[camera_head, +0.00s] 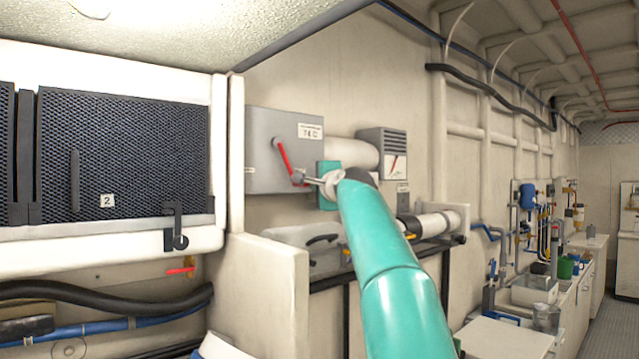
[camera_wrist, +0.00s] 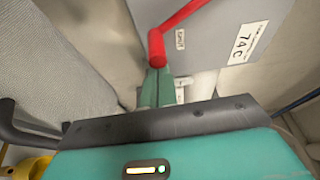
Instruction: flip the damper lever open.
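The damper lever (camera_head: 284,157) is a red bar on the front of a grey box (camera_head: 262,122). It slants down and right from its pivot. In the wrist view the lever (camera_wrist: 184,14) comes in from the upper right and ends in a round red handle. My gripper (camera_head: 300,178) is at the lever's lower end in the head view. In the wrist view the narrow teal fingers of my gripper (camera_wrist: 157,72) are close together, right at the handle's end. The contact between fingertips and handle is too small to make out.
A grey louvred unit with a gauge (camera_head: 383,150) stands right of the box. A black mesh panel (camera_head: 125,150) is at left. A workbench (camera_head: 505,338) lies at right.

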